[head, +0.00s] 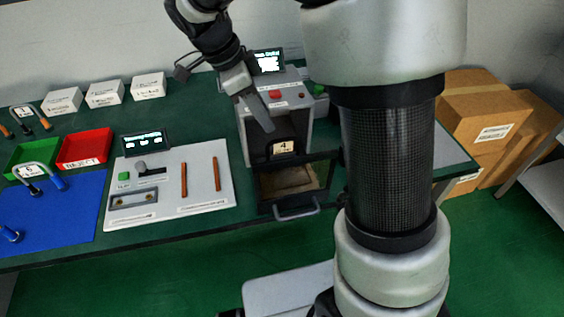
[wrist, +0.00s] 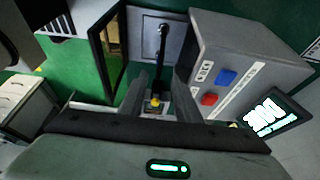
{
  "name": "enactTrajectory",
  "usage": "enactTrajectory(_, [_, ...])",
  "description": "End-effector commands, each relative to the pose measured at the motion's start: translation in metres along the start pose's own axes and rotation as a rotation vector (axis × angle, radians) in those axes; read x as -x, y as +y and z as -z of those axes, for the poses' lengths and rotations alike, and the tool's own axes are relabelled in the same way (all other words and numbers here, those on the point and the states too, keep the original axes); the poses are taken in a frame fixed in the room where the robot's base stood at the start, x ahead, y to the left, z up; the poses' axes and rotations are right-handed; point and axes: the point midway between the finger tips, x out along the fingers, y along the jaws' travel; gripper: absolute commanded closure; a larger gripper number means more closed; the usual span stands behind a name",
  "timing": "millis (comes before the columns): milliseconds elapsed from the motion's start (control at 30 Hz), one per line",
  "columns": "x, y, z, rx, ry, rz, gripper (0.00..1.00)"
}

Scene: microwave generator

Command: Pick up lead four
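Lead four, a dark arched cable with a white tag marked 4 (head: 283,147), is at the open front of the grey generator box (head: 303,128). In the wrist view a dark cable (wrist: 162,45) runs down from the box interior towards a small yellow-tipped piece (wrist: 155,103) between my fingers. My gripper (head: 266,122) reaches down at the front of the box, just above and left of the tag. Its two fingers (wrist: 161,78) stand apart in the wrist view, with no clear contact on the cable. The lead's ends are partly hidden.
The box's door (head: 292,187) hangs open at the table's front edge. Left of it is a white panel (head: 205,190) with two copper-coloured rods. A blue mat (head: 70,215), green tray (head: 30,158) and red reject tray (head: 85,148) lie farther left, with other leads.

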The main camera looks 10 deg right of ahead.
Motion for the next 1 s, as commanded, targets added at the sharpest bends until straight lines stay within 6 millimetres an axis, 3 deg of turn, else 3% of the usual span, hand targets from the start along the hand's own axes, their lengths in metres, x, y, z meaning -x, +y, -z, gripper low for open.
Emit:
enactTrajectory(33, [-0.013, 0.001, 0.001, 0.000, 0.002, -0.004, 0.70])
enactTrajectory(200, [-0.040, 0.000, 0.000, 0.000, 0.000, -0.002, 0.70])
enactTrajectory(467, [-0.058, 0.001, 0.003, 0.000, 0.001, -0.002, 0.70])
enactTrajectory(700, [-0.093, 0.001, 0.008, 0.000, 0.000, -0.002, 0.70])
enactTrajectory(1000, [-0.101, 0.001, 0.008, 0.001, 0.000, 0.002, 0.70])
